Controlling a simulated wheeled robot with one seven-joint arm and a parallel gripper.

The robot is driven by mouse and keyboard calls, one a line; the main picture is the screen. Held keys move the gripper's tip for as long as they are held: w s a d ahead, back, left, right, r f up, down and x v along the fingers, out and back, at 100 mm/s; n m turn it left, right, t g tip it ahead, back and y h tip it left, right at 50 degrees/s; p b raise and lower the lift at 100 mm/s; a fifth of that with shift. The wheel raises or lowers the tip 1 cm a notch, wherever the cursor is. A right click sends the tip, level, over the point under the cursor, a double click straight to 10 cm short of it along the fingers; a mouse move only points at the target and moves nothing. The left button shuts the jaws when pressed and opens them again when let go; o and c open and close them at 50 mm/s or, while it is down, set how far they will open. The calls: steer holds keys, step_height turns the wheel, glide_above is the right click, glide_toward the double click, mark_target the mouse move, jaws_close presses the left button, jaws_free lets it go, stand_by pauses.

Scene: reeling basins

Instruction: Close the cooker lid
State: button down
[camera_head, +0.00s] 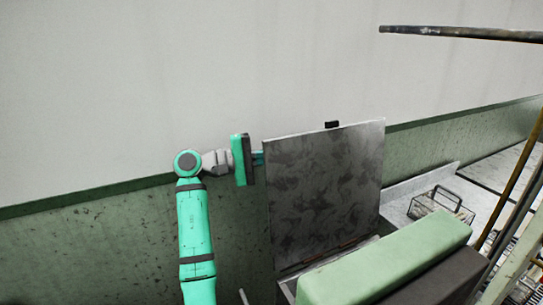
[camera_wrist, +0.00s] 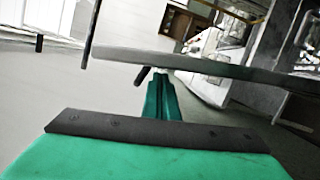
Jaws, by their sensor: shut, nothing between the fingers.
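The cooker lid (camera_head: 325,195) is a flat, mottled dark grey panel, standing open and nearly upright. A small black piece (camera_head: 332,125) sticks up at its top edge. My gripper (camera_head: 258,158) is at the lid's left edge, near its upper corner. Its teal fingers are shut and empty, and their tips are partly hidden at the edge. In the wrist view, the shut fingers (camera_wrist: 160,95) point towards the lid's long edge (camera_wrist: 200,64), which crosses just beyond them. I cannot tell whether they touch it. The cooker body is mostly hidden.
A wire basket (camera_head: 437,203) sits on a grey surface to the right of the lid. A dark pole (camera_head: 460,33) crosses the upper right, with slanted bars below it. A pale wall with a green lower band stands behind. The space left of my arm looks clear.

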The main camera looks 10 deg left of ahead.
mark_target(302, 152)
steer(key=shift+x, duration=1.95)
